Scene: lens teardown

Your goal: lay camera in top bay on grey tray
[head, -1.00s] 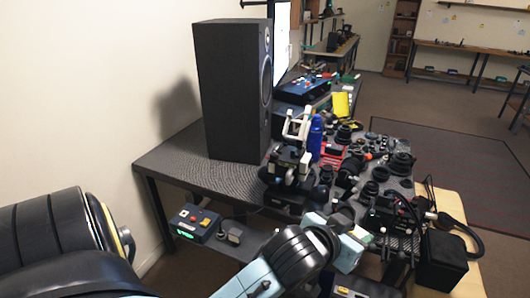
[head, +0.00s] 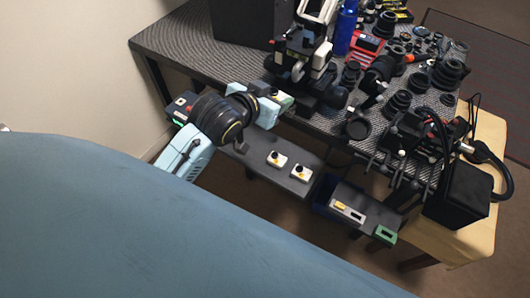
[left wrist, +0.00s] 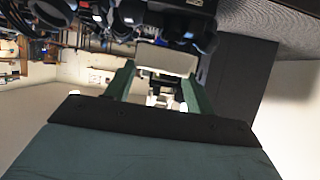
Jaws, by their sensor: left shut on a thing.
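My left gripper (head: 283,101) is at the near edge of the dark workbench, beside the foot of a black and white microscope-like device (head: 305,55). In the left wrist view its two green fingers (left wrist: 160,92) stand on either side of a pale grey block (left wrist: 167,59), and they are shut on it. Whether this block is the camera cannot be told, and the head view hides most of it. No grey tray with bays can be made out for sure. My right gripper is not in view.
Black lens parts (head: 448,73) crowd the bench. A black box (head: 460,195) stands at the right on a wooden top.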

